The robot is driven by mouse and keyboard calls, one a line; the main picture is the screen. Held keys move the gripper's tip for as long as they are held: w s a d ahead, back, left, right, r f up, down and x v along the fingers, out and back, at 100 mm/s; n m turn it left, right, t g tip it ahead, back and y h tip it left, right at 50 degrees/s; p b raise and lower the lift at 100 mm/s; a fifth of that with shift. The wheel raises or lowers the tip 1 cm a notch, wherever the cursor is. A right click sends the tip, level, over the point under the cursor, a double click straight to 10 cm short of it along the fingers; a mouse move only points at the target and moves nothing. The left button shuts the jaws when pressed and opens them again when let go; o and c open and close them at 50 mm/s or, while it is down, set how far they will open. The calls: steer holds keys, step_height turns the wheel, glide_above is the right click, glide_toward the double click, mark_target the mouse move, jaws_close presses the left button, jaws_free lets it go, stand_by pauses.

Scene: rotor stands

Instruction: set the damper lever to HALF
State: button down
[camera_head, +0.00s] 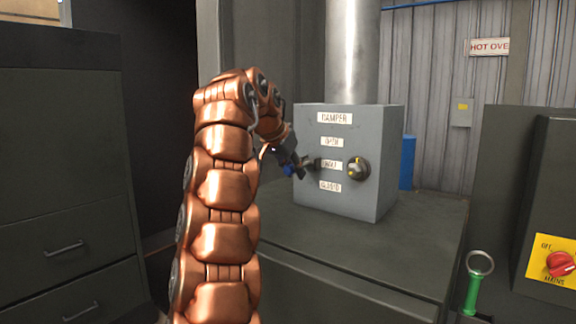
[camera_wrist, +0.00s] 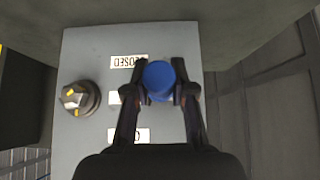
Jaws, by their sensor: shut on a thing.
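The grey damper box (camera_head: 340,150) has the labels DAMPER, OPEN, HALF and CLOSED in a column on its front. My gripper (camera_head: 300,168) is at the left of the label column, near HALF height. In the wrist view, its two fingers (camera_wrist: 159,88) are shut on a blue round knob (camera_wrist: 158,80), the end of the damper lever. The knob also shows in the head view (camera_head: 288,170). The wrist picture is upside down, and there the knob appears between CLOSED (camera_wrist: 128,61) and the partly covered middle label. The lever's shaft and pivot are hidden.
A dark round dial (camera_head: 358,168) with yellow marks is on the box, right of the labels. The box stands on a grey cabinet top (camera_head: 350,245) with a pipe above. A green-handled ring tool (camera_head: 475,285) and a red MAINS switch (camera_head: 560,264) are at right.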

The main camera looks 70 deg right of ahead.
steer(key=shift+r, duration=0.1)
steer(key=c, duration=0.9)
jaws_free()
steer(key=shift+c, duration=0.2)
steer(key=shift+v, duration=1.25)
steer(key=shift+a+r, duration=0.1)
steer(key=shift+w+a+r, duration=0.1)
steer(key=shift+w+a, duration=0.05)
steer(key=shift+a, duration=0.3)
steer(key=w+a, duration=0.3)
steer(key=a, duration=0.7)
steer(key=shift+a, duration=0.35)
